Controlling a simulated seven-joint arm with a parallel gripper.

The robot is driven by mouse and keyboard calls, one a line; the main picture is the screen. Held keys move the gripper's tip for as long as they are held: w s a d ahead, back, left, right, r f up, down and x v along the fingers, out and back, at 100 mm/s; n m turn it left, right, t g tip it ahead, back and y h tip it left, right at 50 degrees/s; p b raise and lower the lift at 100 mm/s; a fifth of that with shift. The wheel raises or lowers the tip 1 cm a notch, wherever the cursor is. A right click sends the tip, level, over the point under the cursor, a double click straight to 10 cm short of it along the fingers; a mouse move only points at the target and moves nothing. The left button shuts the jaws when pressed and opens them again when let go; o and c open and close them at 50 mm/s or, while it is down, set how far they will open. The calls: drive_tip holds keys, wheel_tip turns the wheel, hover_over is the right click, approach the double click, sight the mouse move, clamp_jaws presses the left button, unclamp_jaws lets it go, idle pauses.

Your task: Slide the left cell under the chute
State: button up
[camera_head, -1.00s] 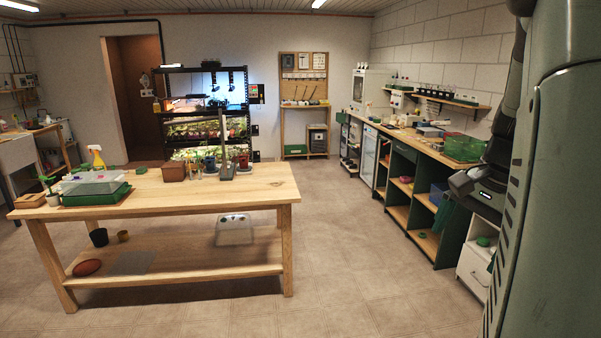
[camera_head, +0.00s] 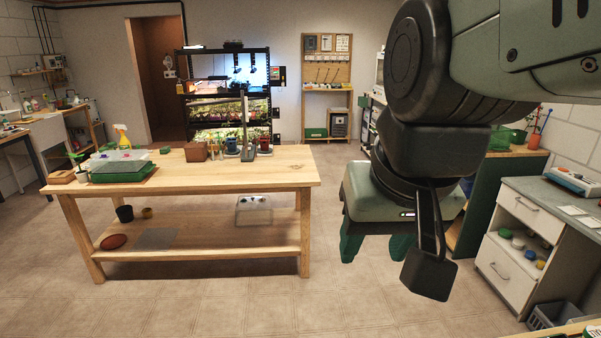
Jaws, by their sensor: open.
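My gripper (camera_head: 376,250) hangs right of the wooden table, above open floor. Its two green fingers point down and stand apart, with nothing between them. The black seedling rack (camera_head: 229,105) stands at the back wall with lit shelves of plants. A grey upright stand (camera_head: 244,130) rises from the table's back right, between a blue pot (camera_head: 231,146) and a red pot (camera_head: 264,144). I cannot make out which things are the left cell and the chute at this distance.
The wooden table (camera_head: 285,167) holds a covered green tray (camera_head: 124,172) and a brown box (camera_head: 196,151). Its lower shelf (camera_head: 205,228) bears pots and a clear container. A white drawer unit (camera_head: 520,232) stands right. The floor in front is clear.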

drive_tip(key=w+d+f+m+g, duration=0.2)
drive_tip(key=w+d+f+m, duration=0.3)
drive_tip(key=d+f, duration=0.5)
drive_tip(key=w+d+f+m+g, duration=0.2)
drive_tip(key=w+d+f+m, duration=0.3)
drive_tip(key=d+f, duration=0.5)
drive_tip(key=s+d+f, duration=0.1)
drive_tip(key=d+f, duration=0.1)
drive_tip(key=f, duration=0.4)
drive_tip(key=s+d+f+m, duration=0.1)
drive_tip(key=d+f, duration=0.1)
drive_tip(key=f, duration=0.5)
drive_tip(key=s+d+f+m, duration=0.1)
drive_tip(key=d+f, duration=0.1)
drive_tip(key=f, duration=0.4)
drive_tip(key=shift+d+f+g, duration=0.15)
drive_tip(key=shift+g, duration=0.25)
clamp_jaws()
